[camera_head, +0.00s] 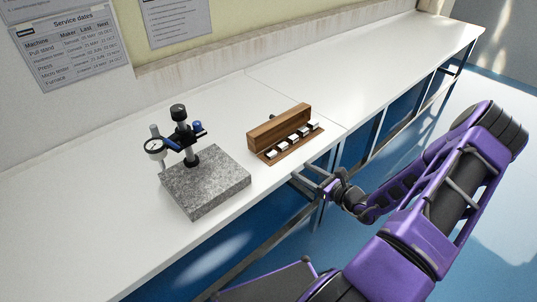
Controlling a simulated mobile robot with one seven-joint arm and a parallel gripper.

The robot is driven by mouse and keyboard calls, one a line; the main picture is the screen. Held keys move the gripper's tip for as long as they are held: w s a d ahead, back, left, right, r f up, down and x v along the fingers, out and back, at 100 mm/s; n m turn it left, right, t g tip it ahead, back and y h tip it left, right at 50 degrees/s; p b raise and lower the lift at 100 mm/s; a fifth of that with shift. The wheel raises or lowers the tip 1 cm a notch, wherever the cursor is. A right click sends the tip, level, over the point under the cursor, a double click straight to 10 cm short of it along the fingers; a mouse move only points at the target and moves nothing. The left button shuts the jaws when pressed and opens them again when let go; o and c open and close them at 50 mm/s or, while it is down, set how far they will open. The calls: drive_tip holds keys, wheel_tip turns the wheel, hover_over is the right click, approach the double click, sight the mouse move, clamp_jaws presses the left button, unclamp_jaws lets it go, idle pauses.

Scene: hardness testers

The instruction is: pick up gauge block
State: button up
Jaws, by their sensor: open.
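Several small silvery gauge blocks (294,139) sit in a row in an open wooden case (278,126) on the white bench. Which of them is the one named cannot be told. My gripper (307,178) is at the bench's front edge, to the lower right of the case and apart from it. It is open, with nothing seen between its fingers. The fingers are small and dark in this view.
A dial gauge stand (183,137) on a grey granite base (206,184) stands left of the case. The white bench (390,65) is clear to the right and at the far left. A wall with posted sheets (72,45) runs behind.

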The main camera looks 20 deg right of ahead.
sight(271, 153)
drive_tip(key=x, duration=1.3)
drive_tip(key=shift+w+a, duration=0.1)
drive_tip(key=shift+w, duration=0.05)
clamp_jaws()
